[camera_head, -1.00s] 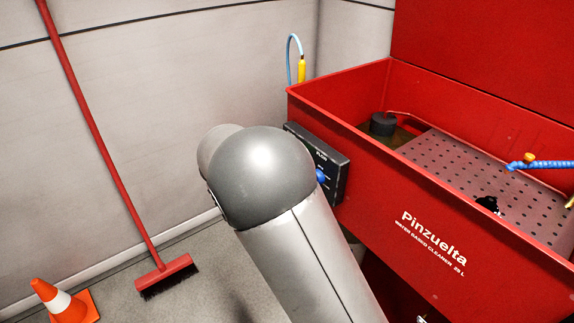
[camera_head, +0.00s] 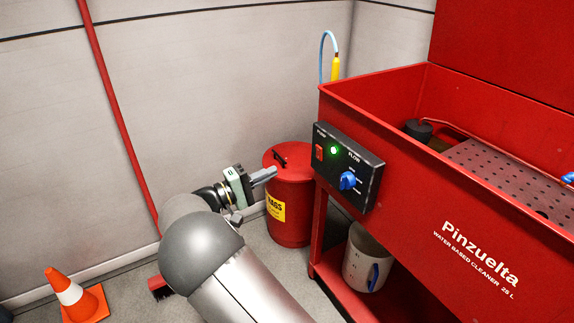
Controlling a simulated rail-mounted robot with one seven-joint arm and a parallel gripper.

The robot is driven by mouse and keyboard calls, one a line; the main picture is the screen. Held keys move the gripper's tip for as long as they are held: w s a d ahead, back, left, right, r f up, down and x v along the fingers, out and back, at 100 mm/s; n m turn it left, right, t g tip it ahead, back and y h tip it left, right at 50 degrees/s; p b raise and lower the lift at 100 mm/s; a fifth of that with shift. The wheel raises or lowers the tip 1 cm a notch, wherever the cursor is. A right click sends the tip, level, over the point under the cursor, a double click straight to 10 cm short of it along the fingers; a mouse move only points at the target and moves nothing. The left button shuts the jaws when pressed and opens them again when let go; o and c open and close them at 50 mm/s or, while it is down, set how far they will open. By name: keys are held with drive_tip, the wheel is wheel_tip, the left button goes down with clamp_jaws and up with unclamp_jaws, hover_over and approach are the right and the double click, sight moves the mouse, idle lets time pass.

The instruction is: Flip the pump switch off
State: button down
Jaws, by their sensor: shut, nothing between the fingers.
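The black control box (camera_head: 366,190) is fixed to the left end of the red parts washer's front. On it are a red pump switch (camera_head: 319,152), a lit green lamp (camera_head: 334,150) and a blue flow knob (camera_head: 347,181). My gripper (camera_head: 272,173) is at the end of my grey arm, left of the box, in front of the red rags can. Its fingers are shut and empty, pointing right, apart from the switch. The switch is unobstructed, but its tilt is too small to tell.
The red washer (camera_head: 420,215) fills the right side. Below it stands a pale bucket (camera_head: 362,258) on the lower shelf. A red rags can (camera_head: 290,225) stands beside the washer. A red broom (camera_head: 115,110) and an orange cone (camera_head: 78,298) are at the left.

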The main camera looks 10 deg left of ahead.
sight(318, 150)
drive_tip(key=b+x, duration=0.2)
drive_tip(key=x, duration=1.1)
drive_tip(key=shift+d, duration=0.1)
